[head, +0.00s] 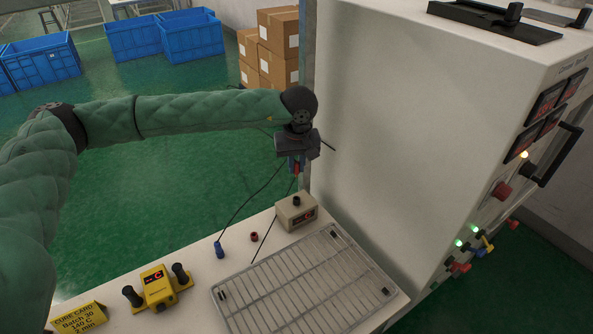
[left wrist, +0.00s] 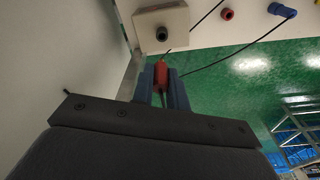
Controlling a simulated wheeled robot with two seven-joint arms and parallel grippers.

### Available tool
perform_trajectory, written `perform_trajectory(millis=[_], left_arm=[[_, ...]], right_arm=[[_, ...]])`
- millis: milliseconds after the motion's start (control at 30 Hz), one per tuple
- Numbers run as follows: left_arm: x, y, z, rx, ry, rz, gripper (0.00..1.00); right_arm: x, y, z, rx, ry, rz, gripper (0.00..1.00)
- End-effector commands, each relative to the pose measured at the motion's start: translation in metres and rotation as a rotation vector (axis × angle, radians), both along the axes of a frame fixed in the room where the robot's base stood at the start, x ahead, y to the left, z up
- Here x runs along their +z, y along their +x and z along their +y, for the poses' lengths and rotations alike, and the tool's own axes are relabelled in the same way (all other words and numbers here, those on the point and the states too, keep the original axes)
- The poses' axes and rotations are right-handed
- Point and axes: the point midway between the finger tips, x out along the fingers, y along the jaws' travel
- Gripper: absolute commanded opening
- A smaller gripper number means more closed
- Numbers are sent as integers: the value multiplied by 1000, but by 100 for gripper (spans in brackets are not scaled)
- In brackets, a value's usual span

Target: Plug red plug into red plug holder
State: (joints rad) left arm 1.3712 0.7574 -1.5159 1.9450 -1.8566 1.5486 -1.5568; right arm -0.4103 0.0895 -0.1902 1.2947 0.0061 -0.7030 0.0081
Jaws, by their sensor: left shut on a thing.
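My left gripper (head: 297,163) is shut on the red plug (head: 296,169), held in the air above the back of the white table. In the left wrist view the red plug (left wrist: 161,73) sits between the two blue-grey fingers, its tip pointing away from the wrist. A small red round piece (head: 254,237), which looks like the red plug holder, stands on the table, below and left of the gripper and apart from the plug. It also shows at the top of the left wrist view (left wrist: 227,14), with a dark opening. My right gripper is not in view.
A pale box with a black knob or socket (head: 296,202) stands under the gripper. A blue plug (head: 219,250) with a cable is left of the red piece. A wire rack (head: 300,285) lies in front. A tall white cabinet (head: 400,130) rises close on the right.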

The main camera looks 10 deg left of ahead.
Motion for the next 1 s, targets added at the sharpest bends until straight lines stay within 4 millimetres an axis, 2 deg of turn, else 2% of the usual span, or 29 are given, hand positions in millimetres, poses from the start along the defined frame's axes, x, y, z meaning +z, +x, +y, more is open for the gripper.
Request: perform_trajectory(millis=[367, 1000], left_arm=[[-1, -2, 3, 1, 0, 0, 0], [-2, -46, 46, 0, 0, 0, 0]], right_arm=[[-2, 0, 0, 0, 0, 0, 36], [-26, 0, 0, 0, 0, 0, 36]])
